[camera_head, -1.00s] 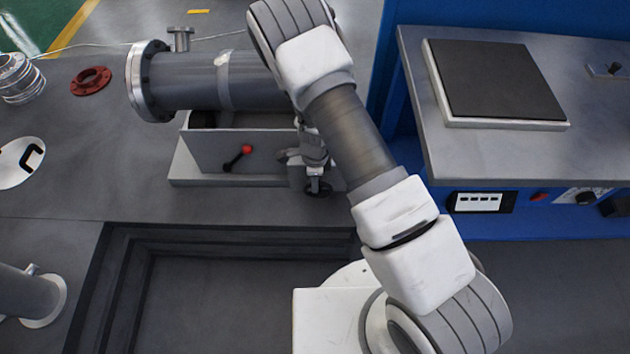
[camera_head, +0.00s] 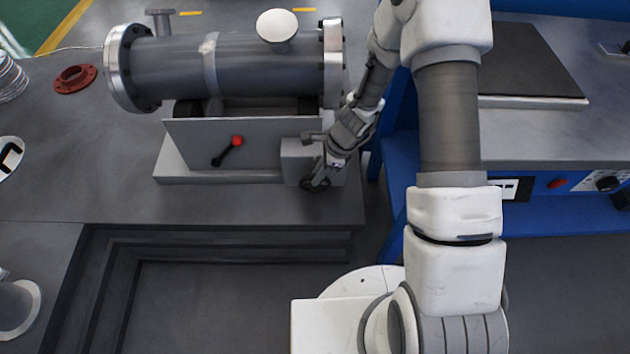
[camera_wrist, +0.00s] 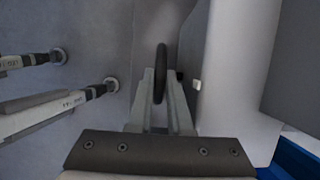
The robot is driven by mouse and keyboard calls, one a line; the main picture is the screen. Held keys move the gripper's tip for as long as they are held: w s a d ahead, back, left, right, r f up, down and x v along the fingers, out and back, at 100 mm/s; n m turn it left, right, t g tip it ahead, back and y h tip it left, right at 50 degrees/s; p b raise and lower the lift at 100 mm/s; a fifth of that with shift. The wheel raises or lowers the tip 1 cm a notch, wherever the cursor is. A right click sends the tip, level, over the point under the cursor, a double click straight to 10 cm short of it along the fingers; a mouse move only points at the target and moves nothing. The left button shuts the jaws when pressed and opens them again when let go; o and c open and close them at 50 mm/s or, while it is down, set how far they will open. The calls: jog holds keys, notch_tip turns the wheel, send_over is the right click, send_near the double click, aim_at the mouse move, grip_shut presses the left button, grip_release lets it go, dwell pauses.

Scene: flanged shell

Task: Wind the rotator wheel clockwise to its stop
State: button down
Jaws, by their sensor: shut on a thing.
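The rotator wheel (camera_head: 308,185) is a small dark wheel at the front of a grey box (camera_head: 297,152) on the shell's stand. In the wrist view the wheel (camera_wrist: 161,62) shows nearly edge-on, as a dark rim between the two fingers. My gripper (camera_head: 321,178) reaches down to it from the upper right and is shut on its rim. The gripper's fingers (camera_wrist: 161,88) sit on either side of the rim in the wrist view. My gripper hides part of the wheel in the head view. The flanged shell (camera_head: 170,70) is a grey cylinder lying on the stand.
A red-knobbed lever (camera_head: 237,141) stands out from the stand's front plate, left of the wheel. A red ring (camera_head: 75,78) lies at the left. A blue-framed bench (camera_head: 560,135) stands at the right. A stepped recess (camera_head: 220,290) lies in front.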

jog(key=shift+d+f+y+b, duration=0.15)
jog(key=shift+d+y+b, duration=0.2)
jog(key=shift+y+b, duration=0.6)
jog(key=shift+d+f+y+b, duration=0.15)
jog(key=shift+d+y+b, duration=0.3)
jog(key=shift+b, duration=0.75)
jog(key=shift+r+y, duration=0.1)
jog(key=shift+y, duration=0.3)
jog(key=c, duration=1.1)
grip_release()
jog(key=shift+a, duration=0.1)
